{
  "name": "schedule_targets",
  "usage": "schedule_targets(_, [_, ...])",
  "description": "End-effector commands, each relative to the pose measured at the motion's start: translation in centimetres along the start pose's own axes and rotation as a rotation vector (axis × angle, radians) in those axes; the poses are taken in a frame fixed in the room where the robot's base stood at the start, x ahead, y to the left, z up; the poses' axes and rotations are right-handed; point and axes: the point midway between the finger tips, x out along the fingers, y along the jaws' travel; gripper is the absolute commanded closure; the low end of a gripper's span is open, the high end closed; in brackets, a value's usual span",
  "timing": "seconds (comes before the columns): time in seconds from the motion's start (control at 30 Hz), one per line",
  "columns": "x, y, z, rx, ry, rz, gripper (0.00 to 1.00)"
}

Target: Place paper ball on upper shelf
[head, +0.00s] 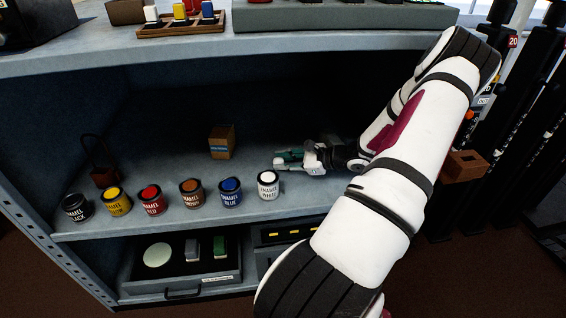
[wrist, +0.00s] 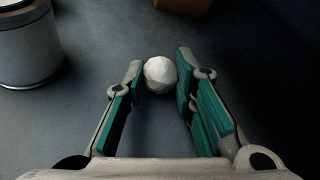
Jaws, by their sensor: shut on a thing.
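The paper ball (wrist: 160,74) is small, white and faceted. In the wrist view it sits between the tips of my gripper (wrist: 158,88), whose green-padded fingers are shut on it. In the head view my gripper (head: 288,159) reaches in from the right, low over the middle shelf (head: 320,195) and just behind the white paint can. I cannot make out the ball clearly there. The upper shelf (head: 110,55) is the grey board above this bay.
Several paint cans line the middle shelf's front, the white can (head: 268,184) closest to my gripper. A cardboard box (head: 222,142) stands left of my gripper, a dark padlock-like object (head: 100,165) further left. The upper shelf carries a wooden tray (head: 181,27) and a grey case (head: 345,17).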

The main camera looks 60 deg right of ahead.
Motion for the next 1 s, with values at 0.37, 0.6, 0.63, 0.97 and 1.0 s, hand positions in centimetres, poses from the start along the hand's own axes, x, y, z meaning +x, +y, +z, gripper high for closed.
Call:
schedule_targets(0.37, [0.1,0.1,-0.3,0.0,0.001,0.0,0.55])
schedule_targets(0.6, [0.1,0.1,-0.2,0.0,0.001,0.001,0.55])
schedule_targets(0.63, [0.0,0.0,-0.1,0.0,0.001,0.0,0.55])
schedule_targets(0.97, [-5.3,-0.2,0.2,-0.001,0.004,-0.002,0.55])
schedule_targets(1.0, [-6.2,-0.1,0.2,0.0,0.004,-0.001,0.55])
